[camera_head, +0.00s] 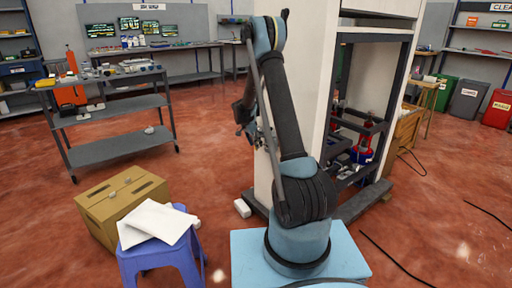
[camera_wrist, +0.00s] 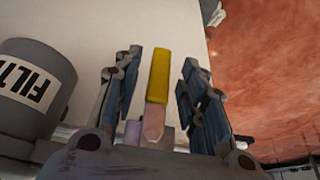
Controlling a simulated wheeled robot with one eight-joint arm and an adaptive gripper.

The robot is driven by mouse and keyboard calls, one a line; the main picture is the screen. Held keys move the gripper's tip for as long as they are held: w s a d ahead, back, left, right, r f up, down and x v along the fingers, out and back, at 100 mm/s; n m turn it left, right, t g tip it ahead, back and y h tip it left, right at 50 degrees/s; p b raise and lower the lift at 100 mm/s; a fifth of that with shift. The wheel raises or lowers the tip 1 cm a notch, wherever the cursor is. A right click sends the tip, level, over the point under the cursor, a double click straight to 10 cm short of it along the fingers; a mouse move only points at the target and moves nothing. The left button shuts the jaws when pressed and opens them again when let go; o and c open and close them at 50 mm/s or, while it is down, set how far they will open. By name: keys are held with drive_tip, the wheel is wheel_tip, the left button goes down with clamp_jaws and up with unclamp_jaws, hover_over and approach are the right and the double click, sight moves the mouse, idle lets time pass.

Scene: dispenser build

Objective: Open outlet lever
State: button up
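The outlet lever (camera_wrist: 158,75) has a yellow upper part and a pale pinkish lower part. In the wrist view it points up the picture, between the two dark fingers of my gripper (camera_wrist: 162,60). The fingers are apart, with a visible gap on each side of the lever, so my gripper is open. I cannot tell how deep the lever lies between them. In the head view my gripper (camera_head: 246,118) is by the left side of the tall white dispenser cabinet (camera_head: 312,85). The lever cannot be made out there.
A grey cylinder with a "FILT" label (camera_wrist: 35,85) is close to the left finger. A blue stool (camera_head: 158,262) with white sheets and a cardboard box (camera_head: 122,203) stand left of my arm. A grey shelf cart (camera_head: 115,115) is further back. Red floor lies clear between them.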

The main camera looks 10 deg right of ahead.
drive_tip(key=shift+x, duration=0.9)
